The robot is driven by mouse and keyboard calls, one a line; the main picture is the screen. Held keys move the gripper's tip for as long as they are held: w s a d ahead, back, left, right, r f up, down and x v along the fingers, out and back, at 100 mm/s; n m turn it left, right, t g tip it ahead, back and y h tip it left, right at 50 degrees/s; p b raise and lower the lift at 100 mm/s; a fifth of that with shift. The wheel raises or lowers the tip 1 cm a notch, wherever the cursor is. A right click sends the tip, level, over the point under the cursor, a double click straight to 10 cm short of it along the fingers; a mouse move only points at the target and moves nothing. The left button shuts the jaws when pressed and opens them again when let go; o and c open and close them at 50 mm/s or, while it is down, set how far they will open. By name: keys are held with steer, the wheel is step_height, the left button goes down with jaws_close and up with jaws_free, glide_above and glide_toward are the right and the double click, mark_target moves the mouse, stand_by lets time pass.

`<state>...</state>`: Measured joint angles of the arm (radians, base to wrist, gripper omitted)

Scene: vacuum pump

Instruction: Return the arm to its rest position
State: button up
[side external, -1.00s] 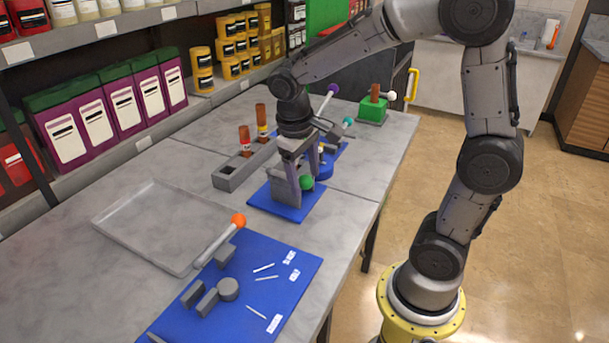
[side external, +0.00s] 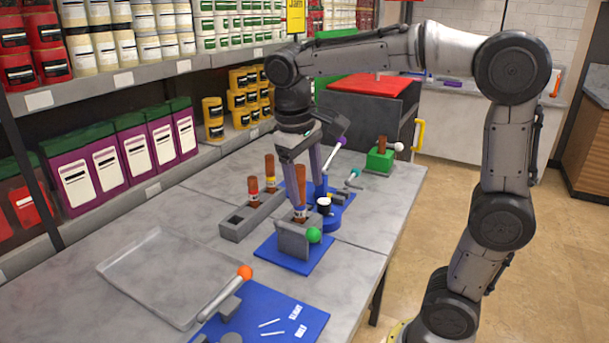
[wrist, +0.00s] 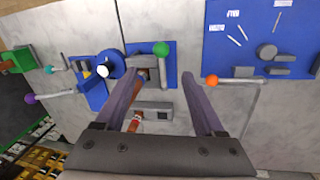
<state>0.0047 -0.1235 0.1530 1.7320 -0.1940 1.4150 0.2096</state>
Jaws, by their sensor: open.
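My gripper (side external: 306,186) is open and points down above the grey block fixture (side external: 292,240) on its blue plate (side external: 312,259). It also shows in the wrist view (wrist: 162,74), its two fingers wide apart with nothing held. A brown-topped vial (side external: 299,208) stands upright in the fixture, just below the fingers; I cannot tell whether they are clear of it. The fixture has a green ball knob (side external: 314,235), also seen in the wrist view (wrist: 161,48). My arm reaches out from the right over the bench.
A grey rack (side external: 236,229) with two brown-topped vials stands left of the fixture. A blue device with a purple-knobbed lever (side external: 341,141) and a green block (side external: 380,160) stand behind. An empty tray (side external: 150,275) and an orange-knobbed lever (side external: 244,272) are in front. Stocked shelves line the left.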

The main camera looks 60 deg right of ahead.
steer(key=shift+a+r, duration=0.15)
steer(key=shift+r, duration=0.7)
steer(key=s+r+t, duration=0.1)
steer(key=s+t, duration=0.1)
steer(key=s, duration=0.6)
steer(key=s+a+f+n+t+y, duration=0.2)
steer(key=s+a+f+t, duration=0.2)
steer(key=f, duration=0.4)
steer(key=shift+s, duration=0.55)
